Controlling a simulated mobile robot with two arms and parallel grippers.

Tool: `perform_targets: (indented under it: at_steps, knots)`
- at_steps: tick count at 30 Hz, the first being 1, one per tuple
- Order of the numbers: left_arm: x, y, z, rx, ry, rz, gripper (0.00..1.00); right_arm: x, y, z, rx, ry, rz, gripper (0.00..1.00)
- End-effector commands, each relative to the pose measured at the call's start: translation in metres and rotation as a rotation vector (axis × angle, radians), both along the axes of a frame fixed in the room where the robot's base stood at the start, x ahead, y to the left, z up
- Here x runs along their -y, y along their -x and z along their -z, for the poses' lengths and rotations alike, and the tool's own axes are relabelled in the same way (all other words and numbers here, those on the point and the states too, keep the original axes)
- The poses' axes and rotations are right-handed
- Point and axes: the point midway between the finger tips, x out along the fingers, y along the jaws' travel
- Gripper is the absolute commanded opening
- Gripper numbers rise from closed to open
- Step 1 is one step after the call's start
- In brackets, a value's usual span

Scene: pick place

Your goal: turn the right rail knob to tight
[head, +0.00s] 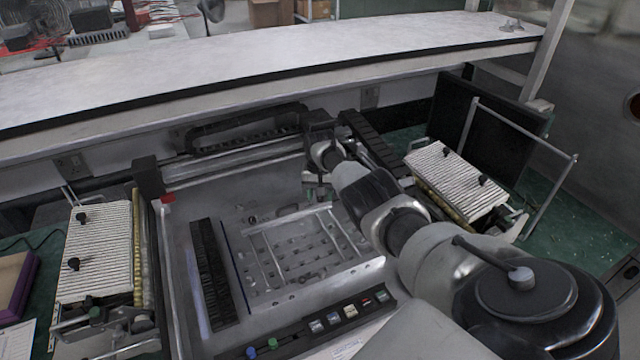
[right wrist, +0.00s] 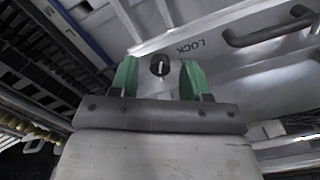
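The knob (right wrist: 160,66) is small, round and dark, with a pale bar across its face. It sits on a grey panel near the printed word LOCK (right wrist: 187,47). My right gripper (right wrist: 157,73) has two green fingers standing apart, one on each side of the knob in the picture. I see no contact with the knob and cannot tell how far off it is. In the head view my right gripper (head: 318,188) is over the back of the machine bed, partly hidden by my arm. I cannot make out the knob there. My left gripper is not in view.
A dark handle (right wrist: 268,27) is right of the knob. The machine bed (head: 262,210) has a perforated plate (head: 300,250) and a black rail (head: 212,270). Ribbed plates with black knobs stand left (head: 97,250) and right (head: 455,180). A long shelf (head: 270,65) runs behind.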

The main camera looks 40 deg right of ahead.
Motion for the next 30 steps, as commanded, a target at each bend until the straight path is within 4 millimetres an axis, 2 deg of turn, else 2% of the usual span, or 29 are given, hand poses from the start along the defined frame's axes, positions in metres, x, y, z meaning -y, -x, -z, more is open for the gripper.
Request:
perform_targets:
  at_steps: [5,8,12,21,25,30]
  knots:
    - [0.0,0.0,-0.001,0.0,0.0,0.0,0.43,0.0,0.0,-0.001,-0.002,-0.001,-0.001,0.47]
    - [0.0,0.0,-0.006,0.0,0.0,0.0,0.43,0.0,0.0,-0.01,0.0,0.0,-0.001,0.47]
    - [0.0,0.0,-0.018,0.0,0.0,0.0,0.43,0.0,0.001,-0.033,0.0,0.001,-0.002,0.47]
    - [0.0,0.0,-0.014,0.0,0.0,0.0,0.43,0.0,0.0,-0.084,0.002,0.002,0.0,0.47]
    - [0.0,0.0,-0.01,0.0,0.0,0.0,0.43,0.0,0.0,-0.099,0.001,0.001,0.0,0.47]
    - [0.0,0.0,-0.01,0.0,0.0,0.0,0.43,0.0,0.0,-0.107,0.0,0.0,0.0,0.47]
